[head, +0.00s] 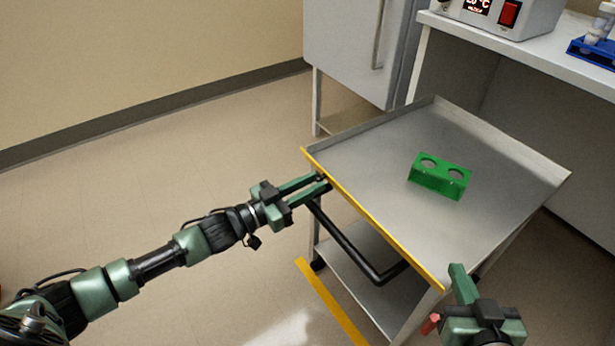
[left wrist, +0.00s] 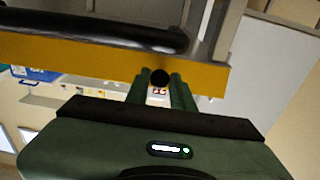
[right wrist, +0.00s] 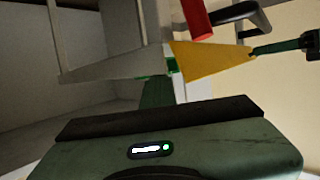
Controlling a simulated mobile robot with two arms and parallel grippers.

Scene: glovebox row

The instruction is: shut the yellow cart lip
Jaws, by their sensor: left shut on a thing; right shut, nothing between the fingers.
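The yellow cart lip (head: 375,223) runs along the near left edge of the steel cart top (head: 490,150). It looks like a narrow strip from my head and a broad band in the left wrist view (left wrist: 100,55). My left gripper (head: 323,183) is at the lip's far end. In the left wrist view its fingers close around a small round black knob (left wrist: 160,77) at the lip's edge. My right gripper (head: 458,272) is shut and empty, beside the cart's near corner. The lip also shows in the right wrist view (right wrist: 208,66). Its exact tilt is hard to tell.
A green rack (head: 438,182) with two round holes stands on the cart top. A black push handle (head: 350,253) sticks out below the lip. A red piece (head: 430,323) is at the near corner. A white bench (head: 520,48) stands behind; open floor lies left.

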